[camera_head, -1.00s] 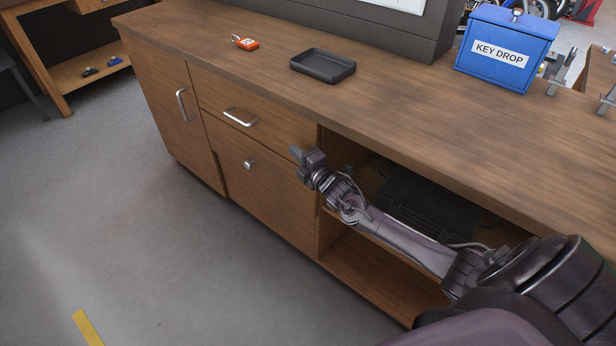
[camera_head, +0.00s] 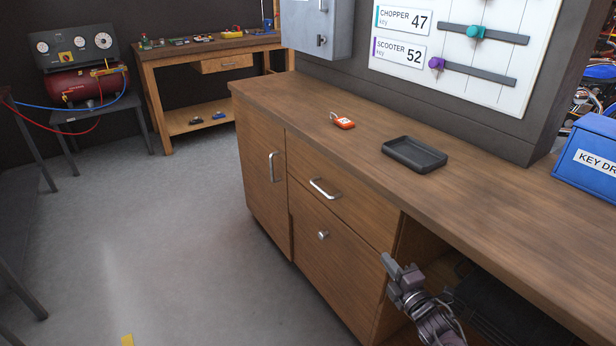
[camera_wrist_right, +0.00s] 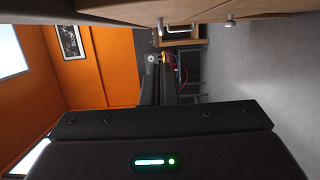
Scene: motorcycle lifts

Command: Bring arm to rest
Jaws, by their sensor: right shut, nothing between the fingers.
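My right gripper (camera_head: 388,274) is at the lower right of the head view, in front of the wooden counter (camera_head: 335,110) and below its top, near the open shelf bay. Its fingers are shut with nothing between them. In the right wrist view the dark fingers (camera_wrist_right: 158,92) point away from the camera, side by side. Most of my right arm is below the head view's edge. My left gripper is in neither view.
The counter's drawer (camera_head: 330,197) and cabinet door (camera_head: 262,185) are shut. An orange key tag (camera_head: 343,122), a black tray (camera_head: 414,154) and a blue key drop box (camera_head: 590,160) stand on top. Grey floor (camera_head: 170,250) is clear at left.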

